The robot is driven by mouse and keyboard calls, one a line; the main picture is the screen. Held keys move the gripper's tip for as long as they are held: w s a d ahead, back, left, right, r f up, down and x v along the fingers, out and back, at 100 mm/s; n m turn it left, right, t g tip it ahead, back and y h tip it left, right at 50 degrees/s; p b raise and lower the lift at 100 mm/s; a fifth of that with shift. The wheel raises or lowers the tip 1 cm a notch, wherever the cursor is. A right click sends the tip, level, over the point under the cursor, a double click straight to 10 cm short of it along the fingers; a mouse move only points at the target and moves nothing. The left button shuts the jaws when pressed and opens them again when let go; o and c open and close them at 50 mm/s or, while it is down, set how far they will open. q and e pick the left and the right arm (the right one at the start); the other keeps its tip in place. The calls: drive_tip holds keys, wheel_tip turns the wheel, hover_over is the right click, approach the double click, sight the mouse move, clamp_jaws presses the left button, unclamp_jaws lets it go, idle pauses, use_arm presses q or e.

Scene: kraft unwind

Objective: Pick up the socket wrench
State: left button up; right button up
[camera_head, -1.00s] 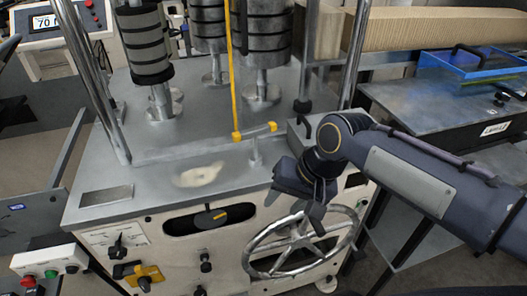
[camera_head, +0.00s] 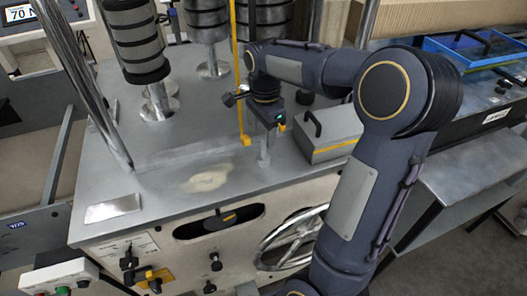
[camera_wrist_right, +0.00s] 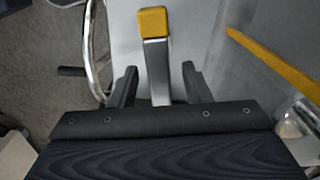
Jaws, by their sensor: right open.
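The socket wrench has a silver bar with a yellow end, which shows in the head view (camera_head: 282,127). It sits at the top of a thin metal post on the grey machine top (camera_head: 150,215). In the right wrist view the wrench (camera_wrist_right: 156,55) points away from me, its silver bar running between the two dark fingers. My right gripper (camera_head: 270,122) is over the wrench in the head view and hides most of it. In the wrist view my right gripper (camera_wrist_right: 158,85) is open, with a gap on each side of the bar. My left gripper is out of view.
A yellow strip (camera_head: 234,70) hangs just left of the right gripper. A grey box with a black handle (camera_head: 330,130) stands close on the right. Black-banded rollers (camera_head: 135,45) stand behind, and a steel handwheel (camera_head: 290,240) is below.

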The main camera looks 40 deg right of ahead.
wheel_tip(320, 180, down, 2)
drive_tip(key=shift+f, duration=0.1)
clamp_jaws()
idle(0.5)
